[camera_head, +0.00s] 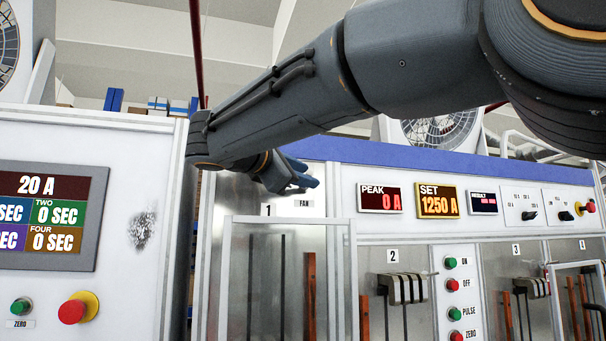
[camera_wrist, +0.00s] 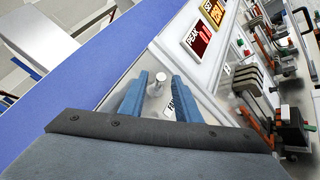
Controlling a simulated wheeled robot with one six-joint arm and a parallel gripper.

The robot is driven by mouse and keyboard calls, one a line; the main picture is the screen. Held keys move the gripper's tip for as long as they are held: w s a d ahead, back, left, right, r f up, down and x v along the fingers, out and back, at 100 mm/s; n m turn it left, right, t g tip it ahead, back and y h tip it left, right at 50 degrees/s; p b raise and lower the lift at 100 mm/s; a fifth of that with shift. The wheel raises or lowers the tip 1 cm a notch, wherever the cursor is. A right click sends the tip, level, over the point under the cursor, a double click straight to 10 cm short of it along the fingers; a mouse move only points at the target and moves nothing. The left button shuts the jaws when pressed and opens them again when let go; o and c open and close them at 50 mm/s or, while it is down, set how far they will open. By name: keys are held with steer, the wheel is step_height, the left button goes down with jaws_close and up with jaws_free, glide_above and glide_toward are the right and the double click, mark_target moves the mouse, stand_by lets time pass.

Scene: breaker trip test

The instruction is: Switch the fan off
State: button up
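The fan switch is a small metal toggle or knob (camera_wrist: 158,82) on the panel in the wrist view. The FAN label (camera_wrist: 171,106) sits beside it, and also shows in the head view (camera_head: 304,203). My gripper (camera_wrist: 161,92) is open, with its blue fingers on either side of the switch and a gap to each. I cannot tell how far the fingertips are from the panel. In the head view my gripper (camera_head: 304,182) is just above the FAN label and hides the switch. A round grilled fan (camera_head: 440,129) stands behind the cabinet; whether it spins cannot be told.
The blue cabinet top (camera_wrist: 75,85) runs along the left of the wrist view. PEAK (camera_head: 381,198) reads 0 A and SET (camera_head: 438,201) reads 1250 A, right of my gripper. A framed clear door (camera_head: 287,219) is below. A red emergency button (camera_head: 72,311) is at left.

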jaws_close()
steer(key=f+m+t+b, duration=0.1)
steer(key=b, duration=0.5)
steer(key=shift+f+m+h, duration=0.1)
steer(key=shift+m+h, duration=0.2)
steer(key=shift+h, duration=0.1)
steer(key=shift+s+m+h+b, duration=0.1)
steer(key=shift+m+h+b, duration=0.25)
steer(key=shift+b, duration=0.75)
